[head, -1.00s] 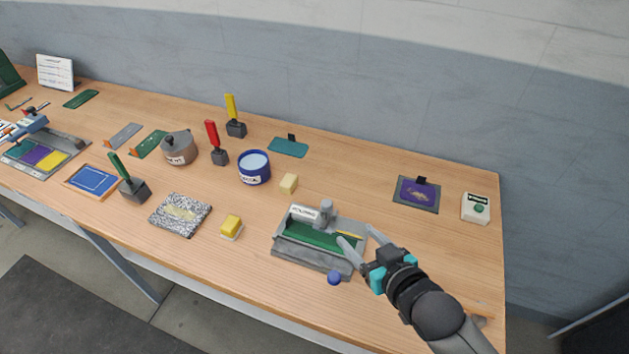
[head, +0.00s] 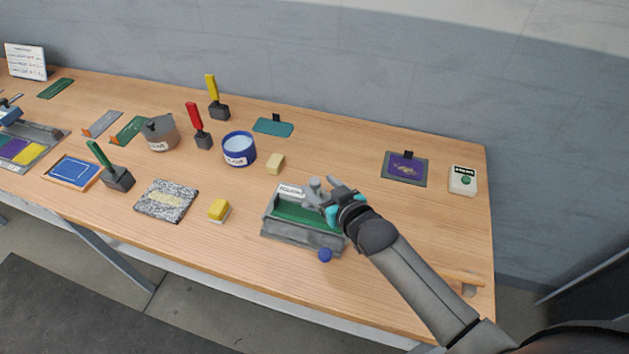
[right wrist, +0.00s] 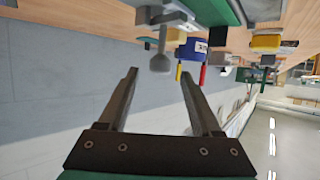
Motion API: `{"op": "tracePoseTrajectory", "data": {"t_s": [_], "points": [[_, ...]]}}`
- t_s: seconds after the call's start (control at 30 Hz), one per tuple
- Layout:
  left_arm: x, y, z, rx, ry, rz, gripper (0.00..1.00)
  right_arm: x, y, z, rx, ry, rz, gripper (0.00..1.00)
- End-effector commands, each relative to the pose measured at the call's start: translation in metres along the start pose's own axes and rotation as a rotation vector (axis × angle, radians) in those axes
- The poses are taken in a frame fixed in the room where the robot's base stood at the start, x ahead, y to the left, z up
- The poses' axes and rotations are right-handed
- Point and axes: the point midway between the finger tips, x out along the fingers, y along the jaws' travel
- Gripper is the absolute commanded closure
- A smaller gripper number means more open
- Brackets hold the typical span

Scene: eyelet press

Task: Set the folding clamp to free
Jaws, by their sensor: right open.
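The folding clamp (head: 283,231) is a grey tray-like fixture with a green bed (head: 296,212) and a white label (head: 291,191) at its back. A grey knob on a post (head: 314,183) stands at its back right; the knob also shows in the right wrist view (right wrist: 160,62), ahead of the fingers. A blue ball (head: 325,255) is at the clamp's front right corner. My right gripper (head: 321,192) is open over the clamp's right side, close to the knob. Its two fingers (right wrist: 158,95) show apart with nothing between them. It hides the clamp's right part. My left gripper is out of view.
A yellow block (head: 276,164) and a blue tub (head: 239,149) stand behind the clamp. A yellow sponge (head: 219,210) lies to its left. A purple patch on a grey plate (head: 405,168) and a white box with a green button (head: 463,180) are right. Bare table lies between.

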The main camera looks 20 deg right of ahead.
Motion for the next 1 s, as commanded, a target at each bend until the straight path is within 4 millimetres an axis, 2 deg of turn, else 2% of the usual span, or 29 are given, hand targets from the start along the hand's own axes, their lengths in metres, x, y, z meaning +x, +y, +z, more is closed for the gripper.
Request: {"op": "tracePoseTrajectory", "data": {"t_s": [0.1,0.3,0.7,1.0], "points": [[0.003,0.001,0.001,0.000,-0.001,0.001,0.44,0.017,0.000,0.000,0.000,0.000,0.000,0.34],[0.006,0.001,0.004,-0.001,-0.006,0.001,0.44,0.032,0.000,0.000,0.000,0.001,0.000,0.34],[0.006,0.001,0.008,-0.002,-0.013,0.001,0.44,0.036,0.000,0.000,0.000,0.000,0.000,0.34],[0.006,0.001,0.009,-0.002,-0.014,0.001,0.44,0.036,0.000,0.000,0.000,0.000,0.000,0.68]]}}
